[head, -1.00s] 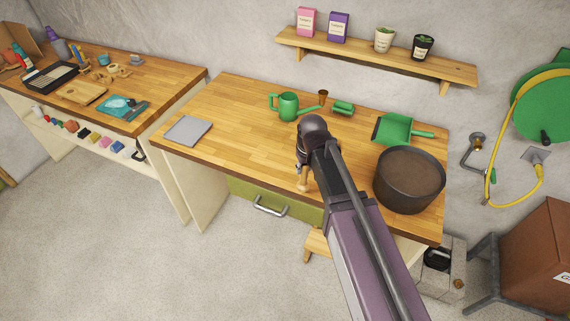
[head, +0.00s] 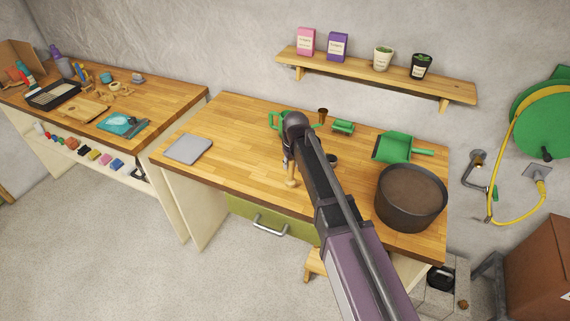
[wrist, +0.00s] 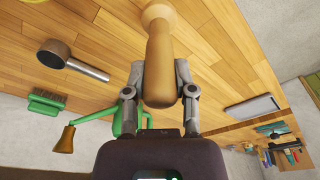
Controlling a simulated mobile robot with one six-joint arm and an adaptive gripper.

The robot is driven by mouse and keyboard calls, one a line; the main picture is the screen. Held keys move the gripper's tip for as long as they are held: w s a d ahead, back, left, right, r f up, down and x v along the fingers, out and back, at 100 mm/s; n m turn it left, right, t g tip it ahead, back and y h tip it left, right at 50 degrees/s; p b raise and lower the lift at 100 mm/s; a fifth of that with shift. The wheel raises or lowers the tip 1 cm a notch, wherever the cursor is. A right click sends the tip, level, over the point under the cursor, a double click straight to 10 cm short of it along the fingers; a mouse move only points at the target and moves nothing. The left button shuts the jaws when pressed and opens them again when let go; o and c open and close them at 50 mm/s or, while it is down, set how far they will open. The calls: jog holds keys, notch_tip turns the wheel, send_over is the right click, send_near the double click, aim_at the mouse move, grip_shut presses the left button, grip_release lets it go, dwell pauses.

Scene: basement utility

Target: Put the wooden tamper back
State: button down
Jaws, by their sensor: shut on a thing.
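The wooden tamper (wrist: 160,55) is in my gripper (wrist: 160,85), between its two grey fingers, which press on its pale handle from both sides. In the head view, the tamper (head: 291,172) shows below my gripper (head: 289,153), upright over the middle of the wooden bench (head: 232,135). Its wider end points toward the bench top in the wrist view; I cannot tell whether it touches. My arm hides part of the gripper and of the bench behind it.
A green watering can (head: 276,120) stands behind my gripper. A metal scoop (wrist: 55,53), a green brush (head: 343,127), a green dustpan (head: 395,147) and a big brown pot (head: 410,200) are to the right. A grey slab (head: 188,149) lies left; bench between is clear.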

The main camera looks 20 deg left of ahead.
jog(key=shift+w+a+f, duration=0.15)
jog(key=shift+w+a, duration=0.85)
jog(key=shift+w, duration=0.2)
jog(key=shift+w+a+f+b, duration=0.15)
jog(key=shift+f+b, duration=0.45)
jog(key=shift+b, duration=0.05)
jog(key=shift+w+a+f+b, duration=0.1)
jog(key=shift+w+f+b, duration=0.1)
jog(key=shift+f+b, duration=0.45)
jog(key=shift+w+a+f+b, duration=0.15)
jog(key=shift+f+b, duration=0.45)
jog(key=shift+f, duration=0.1)
jog(key=shift+c, duration=2.2)
grip_release()
